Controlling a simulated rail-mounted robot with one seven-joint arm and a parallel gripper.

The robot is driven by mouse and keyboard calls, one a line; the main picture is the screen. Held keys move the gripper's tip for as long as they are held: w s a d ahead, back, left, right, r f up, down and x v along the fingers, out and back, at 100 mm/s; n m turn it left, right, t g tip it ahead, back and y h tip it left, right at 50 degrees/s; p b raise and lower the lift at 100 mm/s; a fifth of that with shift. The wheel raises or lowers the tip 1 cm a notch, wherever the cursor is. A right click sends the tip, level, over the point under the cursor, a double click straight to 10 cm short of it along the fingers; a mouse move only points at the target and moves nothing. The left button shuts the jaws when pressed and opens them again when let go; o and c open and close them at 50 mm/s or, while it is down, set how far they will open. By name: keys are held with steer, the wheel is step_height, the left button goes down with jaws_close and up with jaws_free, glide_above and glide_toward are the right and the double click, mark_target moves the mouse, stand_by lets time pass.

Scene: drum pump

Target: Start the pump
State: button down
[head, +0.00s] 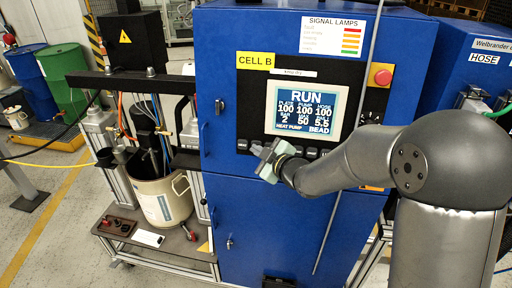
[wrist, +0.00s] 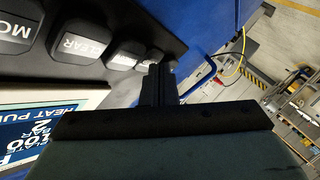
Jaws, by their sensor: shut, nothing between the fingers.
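The blue pump cabinet (head: 245,95) carries a control panel whose screen (head: 307,108) reads RUN, with 100 for plate, pump and hose. It also reads HEAT PUMP and BEAD. A row of dark buttons (head: 242,145) runs below the screen. My gripper (head: 260,149) is shut and empty at the left part of this row. In the wrist view the shut fingers (wrist: 158,72) are at the end of the row, close to a small button. I cannot tell whether they touch it. A button labelled CLEAR (wrist: 82,44) and one starting MO (wrist: 16,33) lie farther left there.
A red round button on a yellow plate (head: 382,76) sits right of the screen. A pale bucket (head: 162,203) stands under the pump frame at left. A blue cabinet handle (wrist: 199,79) projects near the fingers. A grey pole (head: 350,150) crosses the cabinet front.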

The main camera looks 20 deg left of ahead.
steer(key=shift+s, duration=0.1)
stand_by(0.3)
steer(key=shift+s+d+r+b, duration=0.15)
steer(key=shift+s+b, duration=0.3)
steer(key=shift+s, duration=0.25)
steer(key=s, duration=0.1)
steer(key=s+b, duration=0.1)
steer(key=s, duration=0.1)
steer(key=s+r, duration=0.1)
steer(key=s, duration=0.1)
steer(key=shift+b, duration=0.3)
steer(key=shift+d, duration=0.1)
